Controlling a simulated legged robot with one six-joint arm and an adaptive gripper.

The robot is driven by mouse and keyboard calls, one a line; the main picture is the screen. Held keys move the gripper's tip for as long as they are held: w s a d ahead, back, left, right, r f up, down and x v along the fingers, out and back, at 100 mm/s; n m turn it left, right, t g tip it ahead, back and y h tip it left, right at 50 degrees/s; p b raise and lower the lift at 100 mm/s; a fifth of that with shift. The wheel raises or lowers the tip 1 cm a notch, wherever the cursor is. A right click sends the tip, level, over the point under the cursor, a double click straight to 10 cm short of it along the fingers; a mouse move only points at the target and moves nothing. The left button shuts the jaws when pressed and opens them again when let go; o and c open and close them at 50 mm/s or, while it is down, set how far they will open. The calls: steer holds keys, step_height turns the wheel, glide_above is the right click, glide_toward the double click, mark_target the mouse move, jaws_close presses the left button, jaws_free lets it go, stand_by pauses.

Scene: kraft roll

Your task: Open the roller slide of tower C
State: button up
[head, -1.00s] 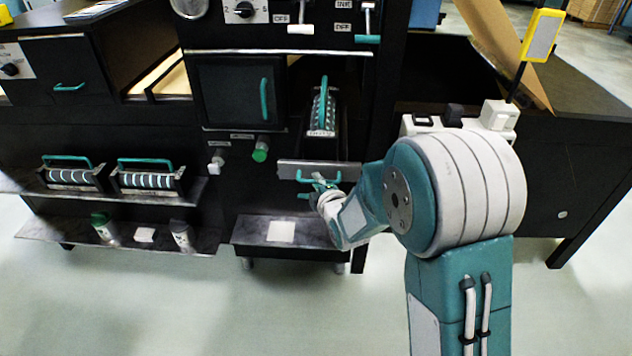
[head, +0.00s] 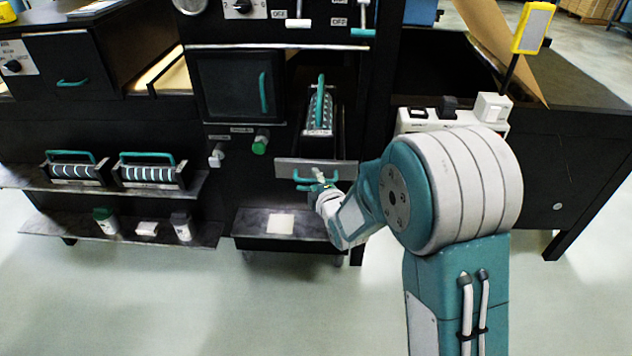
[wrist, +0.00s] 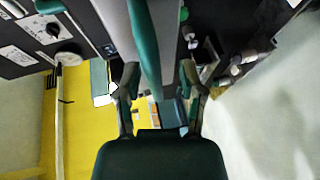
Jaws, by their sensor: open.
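The roller slide is a drawer with a grey front plate (head: 287,168) and a teal bar handle (head: 301,183), low on the black middle tower. It stands partly out, and a roller with a teal grip (head: 320,108) shows behind the plate. My gripper (head: 320,184) is at the handle, in front of the plate. In the wrist view, a teal bar (wrist: 145,45) runs between the two spread fingers of my gripper (wrist: 159,82). Contact between fingers and bar cannot be told. No tower letter is readable.
A green knob (head: 260,144) and a grey knob (head: 216,156) sit left of the slide. A low shelf with a white pad (head: 280,224) lies below it. Two spare rollers (head: 77,170) (head: 152,172) stand on a left shelf. The floor in front is clear.

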steer(key=shift+s+r, duration=0.1)
steer(key=shift+s, duration=0.1)
steer(key=v, duration=1.1)
steer(key=shift+s, duration=0.2)
steer(key=shift+d, duration=0.15)
steer(key=s+d+r+m+g+h, duration=0.2)
steer(key=s+d+r+m+g, duration=0.1)
steer(key=s+m, duration=0.4)
steer(key=s+d+r+m+g+h, duration=0.1)
steer(key=s+d+r+m+g, duration=0.2)
steer(key=s+m, duration=0.4)
steer(key=s+d+r+m+g+h, duration=0.2)
steer(key=s+d+m, duration=0.4)
steer(key=s, duration=0.3)
step_height(320, 180, up, 2)
steer(key=shift+d+r+m+g+h, duration=0.15)
steer(key=shift+d+m+g+h, duration=0.15)
steer(key=shift+m+g, duration=0.3)
